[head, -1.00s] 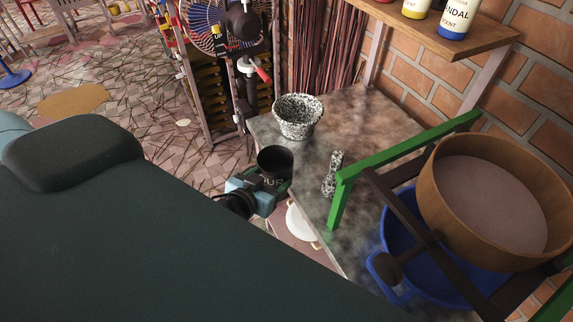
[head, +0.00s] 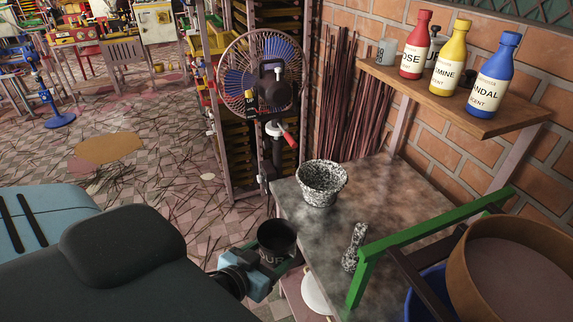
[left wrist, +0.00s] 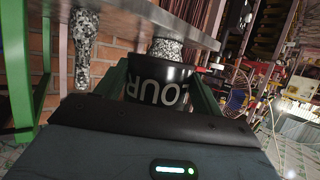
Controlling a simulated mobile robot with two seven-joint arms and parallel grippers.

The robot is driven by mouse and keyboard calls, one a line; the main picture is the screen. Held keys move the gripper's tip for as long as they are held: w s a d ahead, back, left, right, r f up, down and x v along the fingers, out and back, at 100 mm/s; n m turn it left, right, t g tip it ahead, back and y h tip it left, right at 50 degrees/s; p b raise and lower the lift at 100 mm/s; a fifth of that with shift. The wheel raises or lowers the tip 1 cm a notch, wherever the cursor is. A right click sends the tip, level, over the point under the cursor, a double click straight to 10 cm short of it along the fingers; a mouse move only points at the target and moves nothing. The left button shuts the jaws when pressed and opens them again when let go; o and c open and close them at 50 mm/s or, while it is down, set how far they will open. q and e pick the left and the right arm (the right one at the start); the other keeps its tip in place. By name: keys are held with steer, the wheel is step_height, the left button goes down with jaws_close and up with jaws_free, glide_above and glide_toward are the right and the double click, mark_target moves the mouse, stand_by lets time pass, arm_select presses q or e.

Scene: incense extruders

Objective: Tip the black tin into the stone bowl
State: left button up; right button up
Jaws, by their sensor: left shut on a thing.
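The stone bowl (head: 322,184), speckled black and white, stands upright near the back left corner of the grey tabletop. It also shows in the left wrist view (left wrist: 166,49), beyond the tin. My left gripper (head: 275,262) is shut on the black tin (head: 277,238), which is about upright beside the table's left edge, nearer to me than the bowl and apart from it. In the left wrist view the tin (left wrist: 160,90) sits between the green fingers and carries white letters. What the tin holds is too dark to tell. My right gripper is not in view.
A speckled pestle (head: 354,246) lies on the grey tabletop (head: 385,195), near a green frame (head: 425,232) with a large round sieve (head: 515,270) and a blue tub (head: 432,292). A shelf with bottles (head: 455,97) overhangs at the right. A fan (head: 262,75) stands behind the table.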

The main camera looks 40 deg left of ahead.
arm_select(q)
steer(key=w+d+r+h, duration=0.1)
steer(key=w+d+r, duration=0.7)
steer(key=r, duration=0.4)
steer(key=shift+w+m, duration=0.4)
steer(key=shift+w, duration=0.15)
steer(key=shift+w+a, duration=0.15)
